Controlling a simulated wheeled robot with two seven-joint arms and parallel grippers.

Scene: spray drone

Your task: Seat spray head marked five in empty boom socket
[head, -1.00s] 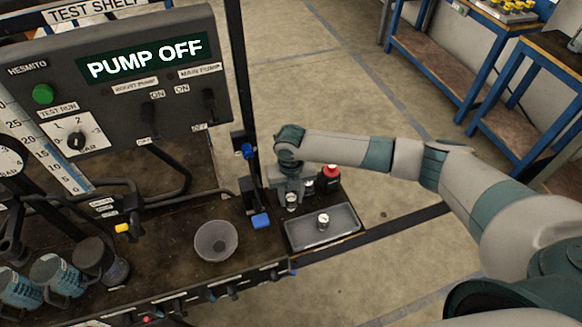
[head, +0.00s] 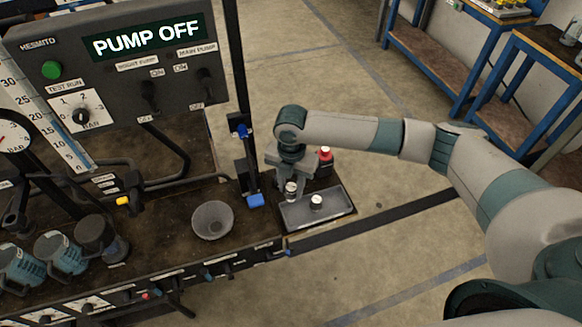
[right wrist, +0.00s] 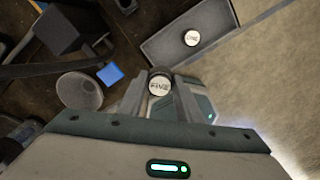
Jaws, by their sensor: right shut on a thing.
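My right gripper (head: 291,184) is shut on a small spray head (head: 291,190) above the bench, at the left edge of the grey tray. In the right wrist view the spray head's (right wrist: 159,86) white top reads FIVE and sits between the two fingers (right wrist: 159,88). A second spray head (head: 317,202) stands in the grey tray (head: 338,212); its marking (right wrist: 192,38) is too small to read surely. No empty boom socket can be made out clearly. My left gripper is not in view.
A grey bowl (head: 212,220) stands left of the tray. A red-topped bottle (head: 325,158) stands behind the tray. The control panel (head: 120,70) reads PUMP OFF. Open floor lies to the right.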

